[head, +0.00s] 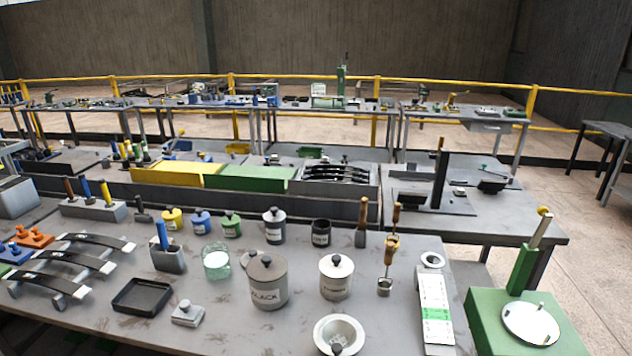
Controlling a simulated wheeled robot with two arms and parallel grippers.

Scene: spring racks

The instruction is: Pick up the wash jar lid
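A clear greenish glass jar (216,262) stands open on the front bench, left of a large grey jar labelled BLACK (268,285). Neither of my grippers shows in the head view.
A black tray (141,296), a small grey block (187,313) and a white bowl (339,335) lie at the front. Small coloured jars and a dark grey jar (274,226) stand behind. A wooden-handled tool (388,250) stands upright at right.

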